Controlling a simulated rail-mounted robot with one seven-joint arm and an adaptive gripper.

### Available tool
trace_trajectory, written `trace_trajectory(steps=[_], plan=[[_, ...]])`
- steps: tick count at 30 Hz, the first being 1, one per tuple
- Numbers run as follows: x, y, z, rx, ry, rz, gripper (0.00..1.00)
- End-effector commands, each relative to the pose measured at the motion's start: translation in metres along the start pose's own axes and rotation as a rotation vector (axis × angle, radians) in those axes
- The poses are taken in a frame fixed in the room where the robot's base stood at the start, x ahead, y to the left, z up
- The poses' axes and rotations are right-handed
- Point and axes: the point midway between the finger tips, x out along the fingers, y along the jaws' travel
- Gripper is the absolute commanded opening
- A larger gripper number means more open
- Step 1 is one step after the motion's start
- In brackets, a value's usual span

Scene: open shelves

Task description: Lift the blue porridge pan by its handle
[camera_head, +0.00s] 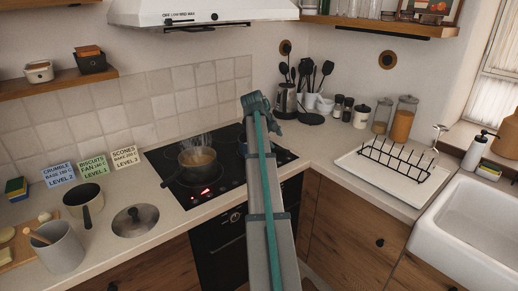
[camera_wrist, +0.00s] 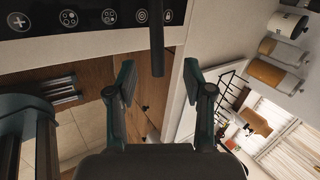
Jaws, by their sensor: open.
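A steaming pan (camera_head: 197,163) with brownish contents stands on the black hob in the head view; its outside looks dark, and I cannot make out a blue colour. In the wrist view, my gripper (camera_wrist: 160,68) is open, with its two fingers apart. A dark straight handle (camera_wrist: 157,40) comes down from the top edge and ends between the fingertips, with a gap on both sides. The pan body belonging to this handle is out of the wrist view. In the head view my arm covers part of the hob, and my gripper is hidden.
The hob (camera_head: 172,190) has a lit red display. A cream saucepan (camera_head: 70,200), a round lid (camera_head: 135,220) and a grey utensil crock (camera_head: 62,255) stand to its left. A dish rack (camera_head: 395,160) and white sink (camera_head: 470,235) are right. Wooden cabinets (camera_head: 345,235) lie below the counter.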

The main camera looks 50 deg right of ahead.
Motion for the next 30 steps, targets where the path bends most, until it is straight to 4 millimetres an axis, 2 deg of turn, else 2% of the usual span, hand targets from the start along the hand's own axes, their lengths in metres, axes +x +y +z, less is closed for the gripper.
trace_trajectory(steps=[6, 14, 24, 30], plan=[[0.029, 0.0, -0.001, -0.001, 0.002, 0.002, 0.52], [0.043, 0.001, -0.002, -0.002, 0.002, 0.002, 0.52], [0.083, 0.003, -0.003, -0.002, 0.002, 0.002, 0.52], [0.086, 0.004, -0.003, -0.002, 0.0, 0.0, 0.52]])
